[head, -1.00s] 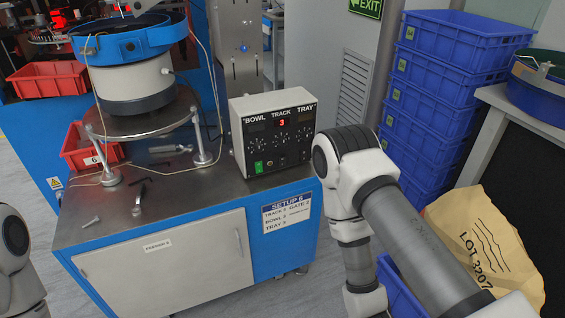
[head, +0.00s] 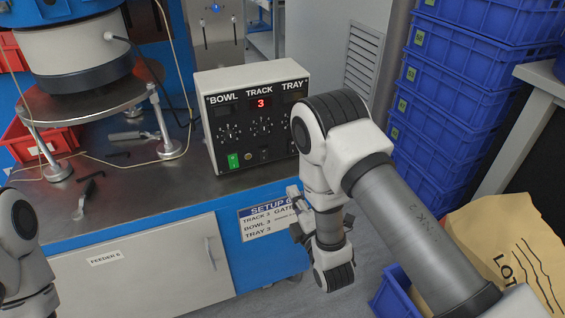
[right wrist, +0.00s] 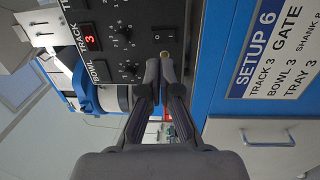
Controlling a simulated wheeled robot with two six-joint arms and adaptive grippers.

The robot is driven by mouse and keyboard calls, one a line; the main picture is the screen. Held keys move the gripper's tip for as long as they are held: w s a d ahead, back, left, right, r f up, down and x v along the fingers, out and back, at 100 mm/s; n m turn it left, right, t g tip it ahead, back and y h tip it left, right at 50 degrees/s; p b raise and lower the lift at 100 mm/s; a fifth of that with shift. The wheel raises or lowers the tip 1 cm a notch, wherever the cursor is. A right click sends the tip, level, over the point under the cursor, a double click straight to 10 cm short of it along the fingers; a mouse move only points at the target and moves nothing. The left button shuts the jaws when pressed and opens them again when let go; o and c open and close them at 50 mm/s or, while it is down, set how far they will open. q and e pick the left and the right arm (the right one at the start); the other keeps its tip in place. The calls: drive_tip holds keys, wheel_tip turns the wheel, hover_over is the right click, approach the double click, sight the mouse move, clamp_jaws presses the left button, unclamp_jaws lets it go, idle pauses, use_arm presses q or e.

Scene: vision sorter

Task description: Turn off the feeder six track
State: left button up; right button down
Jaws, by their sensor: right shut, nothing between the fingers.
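The control box (head: 205,150) stands on the metal bench with BOWL, TRACK and TRAY columns. The TRACK display (head: 261,104) shows a lit red 3, also seen in the right wrist view (right wrist: 92,37). A black rocker switch (right wrist: 165,37) sits under the TRACK dial, beside a small brass knob (right wrist: 165,54). A green switch (head: 233,161) is below BOWL. My left gripper is out of view.
Loose tools lie on the bench left of the box. Blue crates (head: 430,115) and a paper sack (head: 500,250) stand on the right.

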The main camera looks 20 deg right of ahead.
drive_tip(key=w+f, duration=0.1)
drive_tip(key=f, duration=0.1)
drive_tip(key=b, duration=0.1)
approach(266, 150)
drive_tip(key=w, duration=0.7)
drive_tip(key=shift+w, duration=0.15)
drive_tip(key=shift+w+r, duration=0.2)
drive_tip(key=shift+w, duration=0.05)
idle(0.4)
